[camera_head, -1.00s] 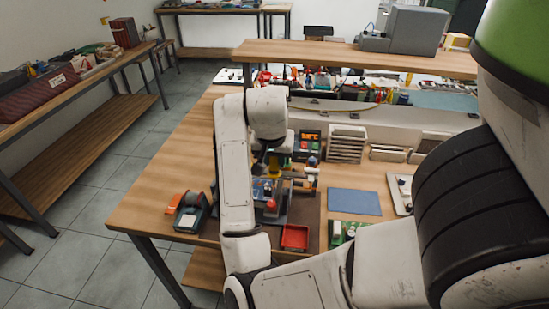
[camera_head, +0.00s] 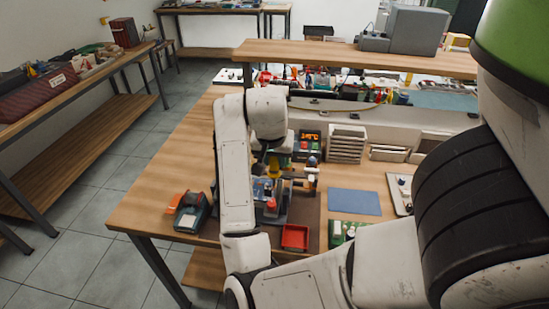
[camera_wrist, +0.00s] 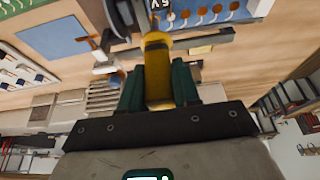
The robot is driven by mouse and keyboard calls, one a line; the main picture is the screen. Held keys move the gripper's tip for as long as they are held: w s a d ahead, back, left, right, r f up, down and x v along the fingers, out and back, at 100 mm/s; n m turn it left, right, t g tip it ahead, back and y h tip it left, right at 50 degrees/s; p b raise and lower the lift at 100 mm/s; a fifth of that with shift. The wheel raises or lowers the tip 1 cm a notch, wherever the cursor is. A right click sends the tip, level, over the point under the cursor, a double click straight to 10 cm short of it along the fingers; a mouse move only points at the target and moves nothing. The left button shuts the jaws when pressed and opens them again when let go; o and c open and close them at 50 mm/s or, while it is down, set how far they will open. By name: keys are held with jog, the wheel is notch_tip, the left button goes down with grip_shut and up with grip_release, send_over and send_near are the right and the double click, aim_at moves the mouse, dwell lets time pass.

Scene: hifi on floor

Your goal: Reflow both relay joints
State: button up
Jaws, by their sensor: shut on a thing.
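In the wrist view, my gripper (camera_wrist: 158,85) is shut on a yellow cylindrical handle (camera_wrist: 157,62), likely a soldering iron. Its dark green fingers press on both sides. The handle points away from me towards a dark round part, and its tip cannot be made out. A blue board with orange round spots (camera_wrist: 212,12) lies just beyond, to the right; I cannot tell which spots are relay joints. In the head view, my arm hides most of the work spot, where a small blue item and a red knob-like part (camera_head: 271,204) show. Contact between tip and board cannot be seen.
A station with a lit red display (camera_head: 310,137) stands behind the work spot. A red tray (camera_head: 295,237), blue mat (camera_head: 354,202) and green board (camera_head: 337,237) lie to the right. A dark teal and orange dispenser (camera_head: 188,214) stands left.

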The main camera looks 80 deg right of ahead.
jog(key=shift+r+p, duration=2.3)
